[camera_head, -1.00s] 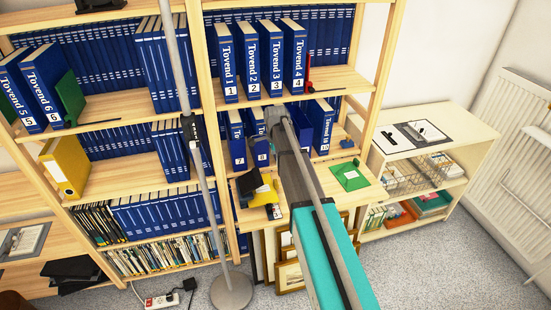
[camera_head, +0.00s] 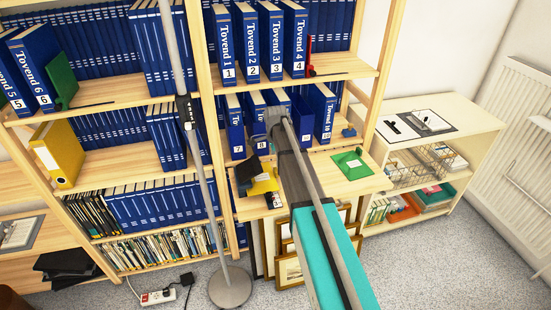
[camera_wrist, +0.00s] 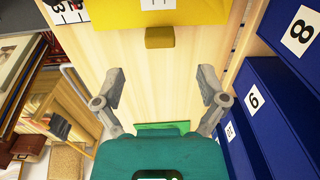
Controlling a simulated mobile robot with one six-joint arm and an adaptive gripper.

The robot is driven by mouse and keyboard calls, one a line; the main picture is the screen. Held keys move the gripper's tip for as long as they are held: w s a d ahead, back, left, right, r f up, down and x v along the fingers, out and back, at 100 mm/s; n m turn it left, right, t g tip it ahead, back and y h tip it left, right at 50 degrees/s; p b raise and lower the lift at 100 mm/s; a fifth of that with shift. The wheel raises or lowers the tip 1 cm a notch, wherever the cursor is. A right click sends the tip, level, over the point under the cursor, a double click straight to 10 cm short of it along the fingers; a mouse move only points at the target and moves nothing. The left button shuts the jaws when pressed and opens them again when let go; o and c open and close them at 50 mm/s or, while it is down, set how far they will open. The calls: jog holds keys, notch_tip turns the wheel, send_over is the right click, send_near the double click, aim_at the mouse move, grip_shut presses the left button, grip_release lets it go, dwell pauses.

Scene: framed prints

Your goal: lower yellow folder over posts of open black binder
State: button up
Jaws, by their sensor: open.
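A yellow folder (camera_head: 263,183) lies on the pull-out board of the middle shelf, beside a black object (camera_head: 247,168). In the wrist view a yellow surface (camera_wrist: 190,12) with a white label fills the top edge, and a small yellow block (camera_wrist: 160,38) stands just below it. My gripper (camera_wrist: 163,86) is open and empty, its fingers apart over bare wood short of the yellow block. In the head view my arm hides the fingertips. An open black binder (camera_head: 452,128) with white paper lies on the low shelf at right; its posts are too small to make out.
A green item (camera_head: 352,165) lies on the board, right of my arm. Blue numbered binders (camera_head: 325,112) stand close behind; in the wrist view they line the right side. Another yellow binder (camera_head: 57,155) stands at left. A grey pole (camera_head: 197,150) rises in front of the shelves.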

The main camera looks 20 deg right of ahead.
aim_at(277, 170)
jog(key=shift+f+b, duration=3.15)
jog(key=shift+f, duration=0.3)
jog(key=shift+c, duration=0.2)
jog(key=c, duration=1.2)
jog(key=shift+d, duration=0.15)
jog(key=shift+d, duration=2.6)
